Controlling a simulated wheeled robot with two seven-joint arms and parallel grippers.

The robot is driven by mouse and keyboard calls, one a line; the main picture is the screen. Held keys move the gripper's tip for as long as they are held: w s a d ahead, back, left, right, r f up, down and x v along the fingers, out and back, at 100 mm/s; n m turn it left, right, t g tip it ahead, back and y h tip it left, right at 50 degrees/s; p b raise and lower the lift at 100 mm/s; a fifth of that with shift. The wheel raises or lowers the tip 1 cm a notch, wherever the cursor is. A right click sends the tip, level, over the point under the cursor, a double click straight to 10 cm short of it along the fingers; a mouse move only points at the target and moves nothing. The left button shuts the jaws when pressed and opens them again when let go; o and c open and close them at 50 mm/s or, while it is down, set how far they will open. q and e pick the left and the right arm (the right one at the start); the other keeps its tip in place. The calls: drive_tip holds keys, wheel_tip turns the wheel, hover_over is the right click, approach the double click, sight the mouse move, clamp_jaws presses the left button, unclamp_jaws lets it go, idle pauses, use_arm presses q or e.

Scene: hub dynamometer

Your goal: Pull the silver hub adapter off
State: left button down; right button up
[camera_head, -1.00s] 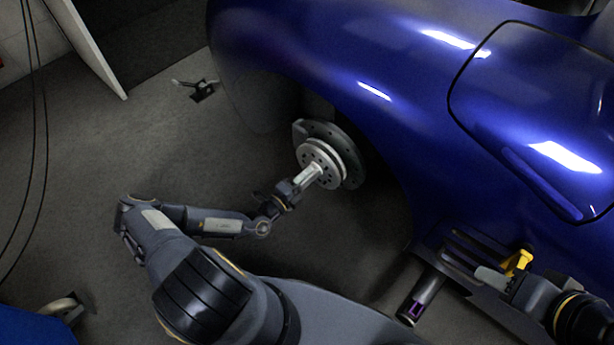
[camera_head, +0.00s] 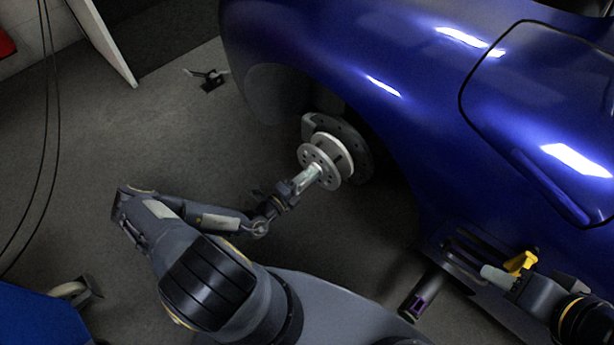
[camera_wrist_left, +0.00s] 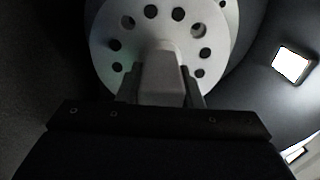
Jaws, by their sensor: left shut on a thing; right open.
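The silver hub adapter (camera_head: 310,157) is a round plate with several holes and a central stub. It stands out in front of the hub and dark brake disc (camera_head: 357,157) in the blue car's wheel arch, and a pale ring shows behind it. My left gripper (camera_head: 309,178) is shut on the adapter's stub. In the left wrist view the holed face of the adapter (camera_wrist_left: 180,33) fills the top, with the fingers on the stub. My right gripper (camera_head: 489,272) is open at lower right; its fingers are hard to make out.
The blue car body (camera_head: 420,130) overhangs the wheel arch on the right. A dark cylinder with a purple band (camera_head: 425,295) and a yellow part (camera_head: 521,262) are near my right gripper. A small dark stand (camera_head: 210,80) is on the floor.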

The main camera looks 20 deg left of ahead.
use_arm(q)
drive_tip(key=shift+v, duration=1)
use_arm(e)
drive_tip(key=shift+r, duration=0.1)
use_arm(q)
drive_tip(key=shift+r, duration=0.15)
